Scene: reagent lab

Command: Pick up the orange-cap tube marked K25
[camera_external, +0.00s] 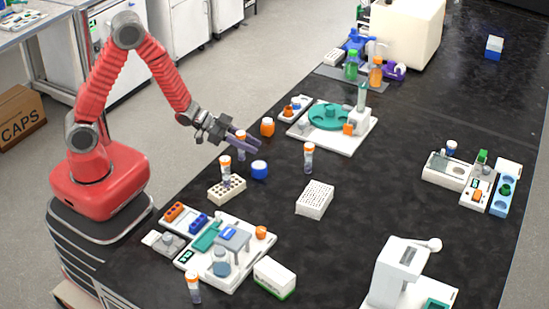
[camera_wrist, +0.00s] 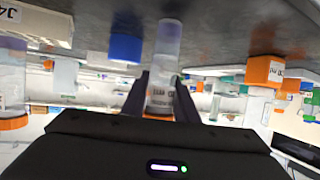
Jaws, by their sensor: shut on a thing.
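My gripper (camera_external: 242,142) reaches over the bench's near left edge and is shut on an orange-cap tube (camera_external: 241,152). In the wrist view, which is upside down, the tube (camera_wrist: 163,68) stands between the fingers (camera_wrist: 162,92), clear body toward the bench and orange cap away from it. Its label is too small to read, so I cannot confirm K25. I cannot tell whether its base touches the bench. Other orange-cap tubes stand in the rack (camera_external: 226,166), right of the gripper (camera_external: 309,158) and at the front (camera_external: 193,286).
A blue cap (camera_external: 259,170) and a beige rack (camera_external: 228,191) lie just in front of my gripper. A white rack (camera_external: 314,200) is to the right.

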